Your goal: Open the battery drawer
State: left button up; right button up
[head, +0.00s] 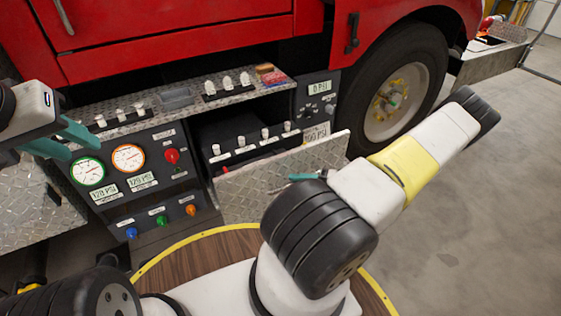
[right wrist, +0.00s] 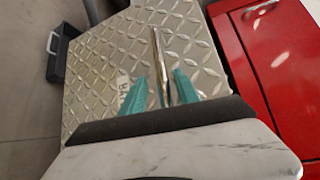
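The battery drawer's diamond-plate front (head: 250,187) stands out at an angle from the pump panel, with a dark space behind its top edge. In the right wrist view the plate (right wrist: 100,60) carries a thin metal handle (right wrist: 158,60) and a partly hidden label starting "BA". My right gripper (right wrist: 160,92) has its teal fingers on either side of the handle, with gaps visible. In the head view a teal finger of the right gripper (head: 303,177) shows at the plate; my arm hides the rest. My left gripper (head: 50,142) is open and empty beside the gauges.
The gauge panel (head: 138,180) has two dials and coloured knobs. A ledge (head: 175,97) with switches runs above, and a row of white levers (head: 250,141) sits behind the drawer front. The red truck (head: 180,35) and its wheel (head: 395,95) stand behind. Floor at right (head: 480,200) is clear.

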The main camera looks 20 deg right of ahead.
jog(key=shift+r, duration=0.1)
jog(key=v, duration=0.7)
jog(key=shift+s+d, duration=0.25)
jog(key=shift+d, duration=0.05)
dwell(0.3)
jog(key=w+a+r+n+g+h, duration=0.2)
jog(key=a+r+n+g, duration=0.3)
jog(key=r, duration=0.5)
jog(key=w+a+r+n+g+h, duration=0.25)
jog(key=a+r+g, duration=0.35)
jog(key=r, duration=0.4)
jog(key=s+a+r+n+t+h, duration=0.1)
jog(key=s+a+r+t+h, duration=0.1)
jog(key=r, duration=0.4)
jog(key=s+a+r+t+h, duration=0.1)
jog(key=s+a+r+t, duration=0.1)
jog(key=s+a+r, duration=0.2)
jog(key=s+a+r+n+t+h, duration=0.1)
jog(key=s+a+r+t+h, duration=0.1)
jog(key=a+r, duration=0.5)
notch_tip(320, 180, up, 2)
jog(key=shift+s+r+n+t+h, duration=0.15)
jog(key=shift+s+n+t+h, duration=0.25)
jog(key=shift+s, duration=0.4)
